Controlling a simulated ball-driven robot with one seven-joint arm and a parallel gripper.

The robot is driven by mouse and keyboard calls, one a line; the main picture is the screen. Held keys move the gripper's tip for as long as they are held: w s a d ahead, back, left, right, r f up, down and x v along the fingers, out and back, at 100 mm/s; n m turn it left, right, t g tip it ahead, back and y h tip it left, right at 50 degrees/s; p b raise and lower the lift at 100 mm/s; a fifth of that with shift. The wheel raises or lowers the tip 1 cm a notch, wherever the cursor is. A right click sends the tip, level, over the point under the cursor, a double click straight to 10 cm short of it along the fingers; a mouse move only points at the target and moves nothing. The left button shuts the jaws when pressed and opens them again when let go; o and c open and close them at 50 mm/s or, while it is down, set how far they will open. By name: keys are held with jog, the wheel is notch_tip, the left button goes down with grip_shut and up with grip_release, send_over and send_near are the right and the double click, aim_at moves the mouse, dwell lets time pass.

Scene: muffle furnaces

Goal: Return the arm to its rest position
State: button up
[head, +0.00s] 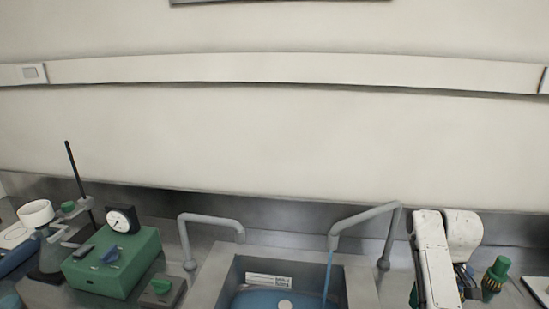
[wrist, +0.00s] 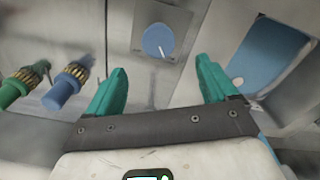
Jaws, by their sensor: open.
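My gripper shows in the wrist view (wrist: 160,92) with two green fingers spread apart and nothing between them. Beyond the fingers is a grey panel with a round blue knob (wrist: 158,41). In the head view my white arm stands at the right, beside the sink; its fingertips are not clear there.
A sink (head: 222,284) with blue water (head: 262,299) lies left of my arm, with a left tap (head: 210,219) and a right tap (head: 365,214) that is running. A green-topped fitting (head: 497,270) is close on the right. A green box (head: 115,262) stands at left.

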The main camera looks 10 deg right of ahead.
jog(key=s+a+f+t, duration=0.1)
jog(key=s+a+f, duration=0.1)
jog(key=s+a, duration=0.1)
jog(key=s+a+f, duration=0.3)
jog(key=s+a, duration=0.1)
jog(key=s+a+f+m+t+h, duration=0.1)
jog(key=s+a+f, duration=0.2)
jog(key=s, duration=0.1)
jog(key=shift+s+a+f+t, duration=0.1)
jog(key=shift+s+a+t, duration=0.1)
jog(key=shift+a+t, duration=0.1)
jog(key=shift+t, duration=0.7)
jog(key=s+a, duration=0.1)
jog(key=s, duration=0.1)
jog(key=s+a, duration=0.3)
jog(key=s, duration=0.1)
jog(key=shift+s+a+r, duration=0.3)
jog(key=shift+s+r, duration=0.05)
jog(key=s+a+r+t+y, duration=0.1)
jog(key=s+a+r, duration=0.25)
jog(key=s, duration=0.25)
jog(key=s+d+f+m+g+b, duration=0.1)
jog(key=s+f+g+b, duration=0.2)
jog(key=s+f, duration=0.7)
jog(key=shift+s+d+f+g+b, duration=0.25)
jog(key=shift+f+g+b, duration=0.15)
jog(key=shift+g, duration=0.2)
